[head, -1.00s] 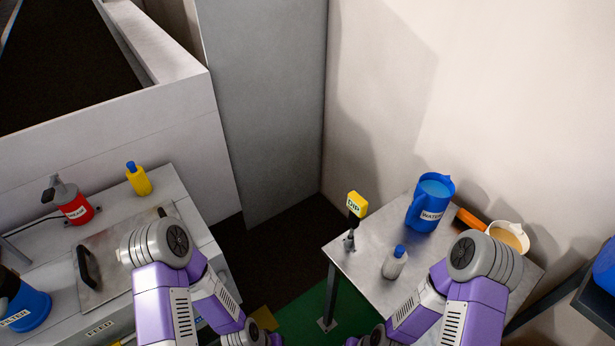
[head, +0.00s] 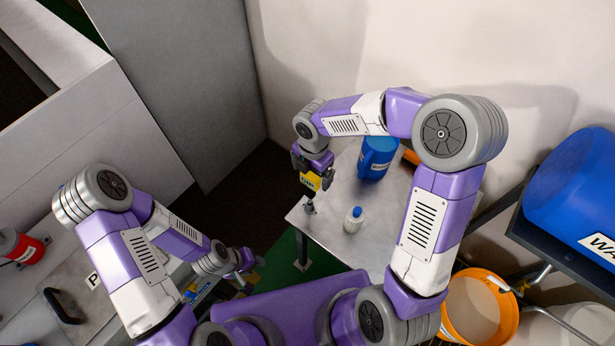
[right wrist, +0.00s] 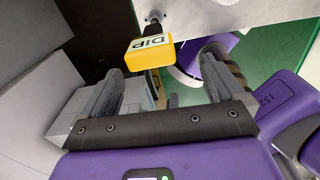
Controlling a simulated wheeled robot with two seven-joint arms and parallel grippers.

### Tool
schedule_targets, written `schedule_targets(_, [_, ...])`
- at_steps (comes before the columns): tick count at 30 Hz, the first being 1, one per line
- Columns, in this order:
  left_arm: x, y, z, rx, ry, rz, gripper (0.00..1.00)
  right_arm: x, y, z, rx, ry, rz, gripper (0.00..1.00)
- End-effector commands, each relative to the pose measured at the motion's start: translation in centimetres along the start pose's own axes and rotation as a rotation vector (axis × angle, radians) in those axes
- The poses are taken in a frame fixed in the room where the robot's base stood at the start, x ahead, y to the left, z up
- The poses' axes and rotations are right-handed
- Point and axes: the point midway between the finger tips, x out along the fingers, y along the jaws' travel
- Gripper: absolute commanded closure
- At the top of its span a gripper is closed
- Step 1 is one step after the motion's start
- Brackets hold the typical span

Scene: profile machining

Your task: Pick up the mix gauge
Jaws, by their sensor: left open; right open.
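The mix gauge, a yellow block marked DIP (head: 311,182), stands on a dark stem at the left corner of the metal table (head: 328,230). My right gripper (head: 312,172) is open right at the yellow block. In the right wrist view the block (right wrist: 149,53) shows between and slightly beyond the two open fingers (right wrist: 160,80), nearer the left one. I see no clear grip on it. My left gripper (head: 246,262) is open and empty, low and to the left of the table; its fingers are small in the head view.
A blue water jug (head: 376,158) and a white bottle with a blue cap (head: 354,220) stand on the table. An orange bucket (head: 478,308) and a large blue container (head: 577,195) are at right. A red can (head: 20,247) is on the left bench.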

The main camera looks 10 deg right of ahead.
Motion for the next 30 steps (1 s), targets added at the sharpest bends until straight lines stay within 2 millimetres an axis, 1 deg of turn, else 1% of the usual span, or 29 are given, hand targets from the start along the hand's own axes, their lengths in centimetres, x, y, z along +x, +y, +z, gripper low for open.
schedule_targets(1, [0.9, -0.3, -0.1, 0.001, 0.001, 0.0, 0.57, 0.7, 0.0, 0.1, -0.016, -0.008, -0.001, 0.04])
schedule_targets(3, [1.3, -0.5, -0.1, 0.001, 0.002, 0.001, 0.57, 0.9, 0.0, 0.2, -0.028, -0.013, -0.004, 0.04])
schedule_targets(7, [1.6, -0.5, -0.2, 0.002, 0.002, 0.001, 0.57, 1.4, 0.0, 0.3, -0.039, -0.017, -0.006, 0.04])
schedule_targets(12, [1.9, -0.6, -0.2, 0.002, 0.002, 0.001, 0.57, 3.1, 0.0, 0.3, -0.04, -0.017, -0.007, 0.04])
schedule_targets(16, [2.0, -0.7, -0.2, 0.002, 0.002, 0.001, 0.57, 4.1, 0.2, 0.4, -0.038, -0.017, -0.006, 0.04])
schedule_targets(24, [2.9, -1.0, -0.2, 0.002, 0.003, 0.001, 0.57, 8.0, 0.5, 0.5, -0.038, -0.016, -0.007, 0.04])
schedule_targets(26, [3.0, -1.1, -0.2, 0.002, 0.002, 0.001, 0.57, 8.4, 0.6, 0.5, -0.038, -0.016, -0.006, 0.04])
schedule_targets(30, [2.9, -1.0, -0.2, 0.002, 0.002, 0.001, 0.57, 8.4, 0.6, 0.5, -0.038, -0.017, -0.004, 0.04])
